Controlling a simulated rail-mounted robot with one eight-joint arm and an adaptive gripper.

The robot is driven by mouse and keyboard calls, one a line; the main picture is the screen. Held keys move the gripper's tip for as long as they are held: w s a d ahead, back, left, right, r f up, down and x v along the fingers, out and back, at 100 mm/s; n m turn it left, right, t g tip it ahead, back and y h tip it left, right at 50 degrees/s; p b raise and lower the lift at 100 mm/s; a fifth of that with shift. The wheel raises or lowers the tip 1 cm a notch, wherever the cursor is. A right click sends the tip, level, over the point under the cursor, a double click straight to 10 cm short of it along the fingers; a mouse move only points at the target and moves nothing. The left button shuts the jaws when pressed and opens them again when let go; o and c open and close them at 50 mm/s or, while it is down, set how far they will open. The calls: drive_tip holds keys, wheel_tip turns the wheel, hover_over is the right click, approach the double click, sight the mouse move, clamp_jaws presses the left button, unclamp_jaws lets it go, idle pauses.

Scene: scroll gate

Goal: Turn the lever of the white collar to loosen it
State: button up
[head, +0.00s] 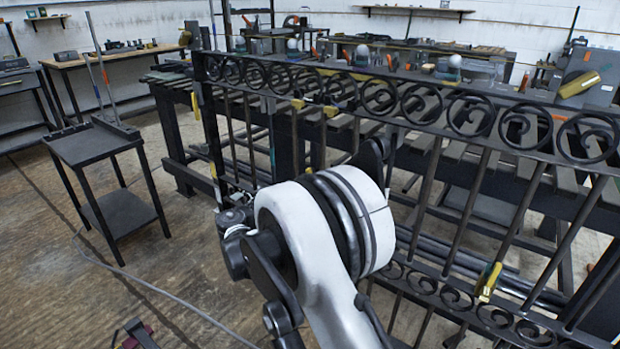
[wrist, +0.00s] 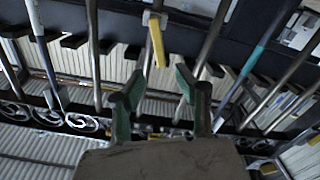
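In the wrist view, a pale, whitish collar (wrist: 154,19) sits around a dark bar of the gate near the top centre. Its yellow lever (wrist: 157,46) hangs down from it in the picture, slightly tilted. My gripper (wrist: 158,84) is open below the lever, its two green-padded fingers apart with nothing held between them. The lever's tip is above and roughly between the fingertips; I see no contact. In the head view my white arm link hides most of the gripper, and I cannot pick out this collar there.
The dark scroll gate (head: 437,188) spans the middle and right, with other yellow levers (head: 488,281) on it. A workbench with several tools stands behind it. A small black table (head: 92,144) holds upright rods at left. A cable lies on the open wooden floor (head: 130,295).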

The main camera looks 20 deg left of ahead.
drive_tip(key=b+x, duration=0.2)
drive_tip(key=x, duration=0.7)
drive_tip(key=shift+f, duration=0.1)
clamp_jaws()
